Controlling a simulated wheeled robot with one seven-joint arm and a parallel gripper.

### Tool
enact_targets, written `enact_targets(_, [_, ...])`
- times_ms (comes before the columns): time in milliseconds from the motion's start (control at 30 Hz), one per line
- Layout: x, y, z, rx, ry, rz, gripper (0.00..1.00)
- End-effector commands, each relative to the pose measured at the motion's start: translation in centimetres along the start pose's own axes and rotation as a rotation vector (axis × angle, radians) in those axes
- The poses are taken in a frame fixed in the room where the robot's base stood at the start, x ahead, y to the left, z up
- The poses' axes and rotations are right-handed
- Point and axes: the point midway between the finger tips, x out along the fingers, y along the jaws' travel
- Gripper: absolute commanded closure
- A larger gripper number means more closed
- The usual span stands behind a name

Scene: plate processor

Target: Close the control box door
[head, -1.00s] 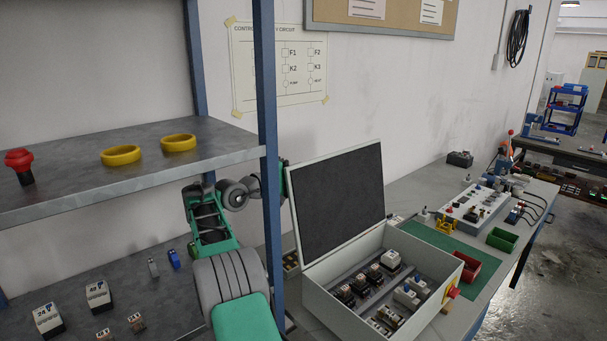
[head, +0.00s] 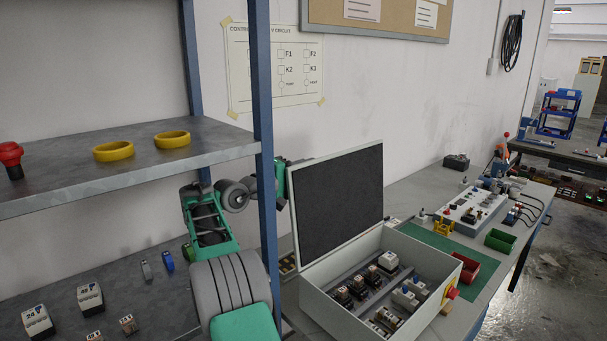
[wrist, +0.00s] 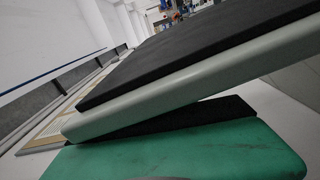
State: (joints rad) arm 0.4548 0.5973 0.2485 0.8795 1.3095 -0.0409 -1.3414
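The control box (head: 330,308) stands on the bench with its top open and electrical parts inside. Its door (head: 336,205), a light frame with a dark inner panel, stands raised at the box's back-left side, leaning back a little. My gripper (head: 281,182) is at the door's left edge, mostly hidden behind the door and the shelf post. In the wrist view, the door's pale edge (wrist: 190,90) crosses just in front of my green gripper (wrist: 185,150) and a black pad. They look very close; contact is unclear. The fingertips do not show clearly, so their opening cannot be judged.
A blue shelf post (head: 264,150) stands right in front of my arm. The metal shelf (head: 60,185) holds two yellow rings and a red button. Right of the box are a red bin (head: 466,268), a green bin (head: 501,240) and a switch panel (head: 470,208).

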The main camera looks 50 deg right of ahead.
Motion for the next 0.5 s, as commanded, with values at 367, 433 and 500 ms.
enact_targets(367, [0.1,-0.1,-2.2,-0.078,0.001,0.000,0.67])
enact_targets(433, [0.0,-0.5,-3.1,-0.118,0.001,0.000,0.67])
enact_targets(500, [-1.1,-1.4,-3.4,-0.131,0.003,0.002,0.67])
